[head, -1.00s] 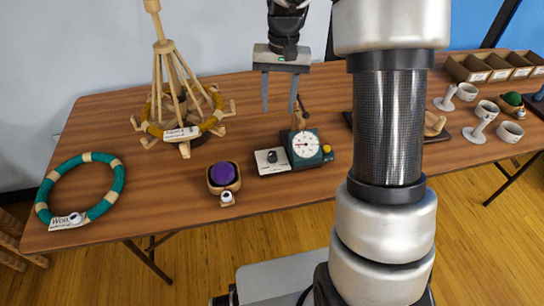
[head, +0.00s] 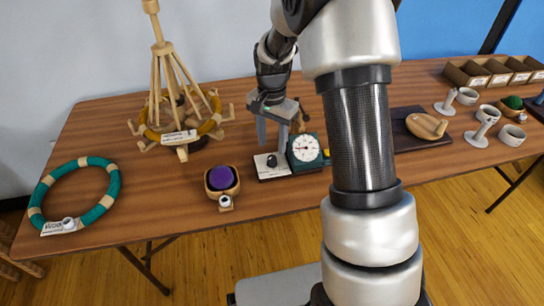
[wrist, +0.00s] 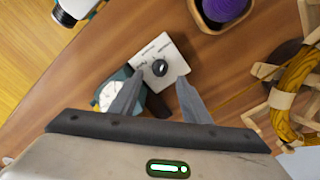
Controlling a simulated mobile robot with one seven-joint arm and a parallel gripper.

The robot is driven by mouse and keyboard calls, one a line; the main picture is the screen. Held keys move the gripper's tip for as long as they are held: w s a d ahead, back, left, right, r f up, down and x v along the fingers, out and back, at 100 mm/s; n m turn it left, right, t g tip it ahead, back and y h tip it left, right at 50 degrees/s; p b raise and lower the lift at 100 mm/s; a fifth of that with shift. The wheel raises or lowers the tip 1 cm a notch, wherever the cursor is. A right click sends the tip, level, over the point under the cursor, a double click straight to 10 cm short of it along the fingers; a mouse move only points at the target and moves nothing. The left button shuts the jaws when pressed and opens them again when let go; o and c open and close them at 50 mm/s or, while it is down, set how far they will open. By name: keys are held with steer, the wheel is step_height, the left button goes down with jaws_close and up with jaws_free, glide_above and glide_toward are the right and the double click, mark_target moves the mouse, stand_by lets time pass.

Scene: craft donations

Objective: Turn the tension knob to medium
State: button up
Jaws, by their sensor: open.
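The tension knob (head: 271,161) is a small dark knob on a white plate (head: 264,174). The plate is joined to a green device with a round white dial (head: 304,149). In the wrist view the knob (wrist: 160,68) is a dark round cap on the white plate, with small lettering too small to read. My gripper (head: 272,145) is open and empty, pointing down above the plate. In the wrist view its fingertips (wrist: 160,82) stand apart on either side of the knob's line, the left one overlapping the green device. I cannot tell that either touches anything.
A wooden bowl with a purple ball (head: 221,178) stands left of the plate. A wooden yarn swift (head: 170,90) is behind it, and a teal ring (head: 98,208) lies at far left. Cups (head: 467,96) and a wooden piece on a dark board (head: 427,125) are right.

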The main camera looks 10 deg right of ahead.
mark_target(272, 157)
step_height(272, 157, down, 6)
steer(key=shift+r+b, duration=0.15)
steer(key=shift+b, duration=0.25)
steer(key=c, duration=1)
steer(key=shift+c, duration=0.2)
steer(key=shift+n, duration=0.4)
steer(key=n+p, duration=0.1)
steer(key=n, duration=0.4)
steer(key=shift+r, duration=0.1)
steer(key=n+p, duration=0.1)
steer(key=n, duration=0.4)
steer(key=shift+n, duration=0.4)
